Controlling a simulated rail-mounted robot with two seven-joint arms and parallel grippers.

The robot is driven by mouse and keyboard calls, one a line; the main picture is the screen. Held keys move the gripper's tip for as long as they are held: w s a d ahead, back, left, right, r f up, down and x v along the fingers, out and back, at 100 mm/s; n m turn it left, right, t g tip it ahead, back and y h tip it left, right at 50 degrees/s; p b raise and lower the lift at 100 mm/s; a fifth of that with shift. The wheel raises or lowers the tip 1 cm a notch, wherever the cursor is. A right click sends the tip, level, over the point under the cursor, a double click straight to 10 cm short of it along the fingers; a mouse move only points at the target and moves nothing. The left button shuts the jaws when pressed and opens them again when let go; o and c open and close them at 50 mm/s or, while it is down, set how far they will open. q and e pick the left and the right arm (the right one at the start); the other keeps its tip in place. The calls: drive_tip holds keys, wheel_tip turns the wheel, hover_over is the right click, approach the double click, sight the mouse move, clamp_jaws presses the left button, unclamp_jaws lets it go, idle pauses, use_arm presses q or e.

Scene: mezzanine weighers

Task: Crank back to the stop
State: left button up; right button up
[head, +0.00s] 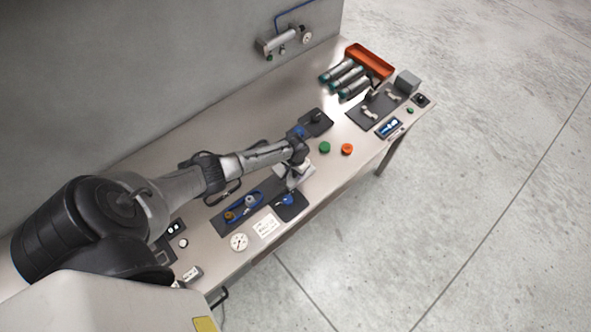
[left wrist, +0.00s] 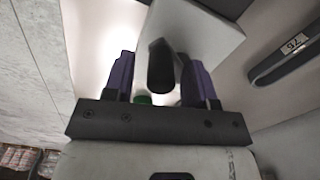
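A dark, rounded grip, which looks like the crank's handle (left wrist: 160,68), points toward the left wrist camera from a light grey block (left wrist: 205,32). My left gripper (left wrist: 158,82) has its two purple-sided fingers on either side of this handle, with narrow gaps visible between fingers and handle. It looks open. In the head view my left gripper (head: 292,178) hangs over the middle of the bench, near a dark plate with a blue part (head: 287,201). The hand hides the crank there, so its angle and stop cannot be told. My right gripper is not in view.
The bench (head: 225,135) runs along a grey wall. A green button (head: 325,147) and an orange button (head: 347,149) lie right of the hand. A gauge (head: 239,242) and white card (head: 266,225) lie nearer. An orange tray (head: 370,61) and several cylinders (head: 346,77) stand at the far end.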

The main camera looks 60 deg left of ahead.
use_arm(q)
drive_tip(key=shift+r, duration=0.45)
wheel_tip(320, 180, up, 13)
idle(0.4)
idle(0.4)
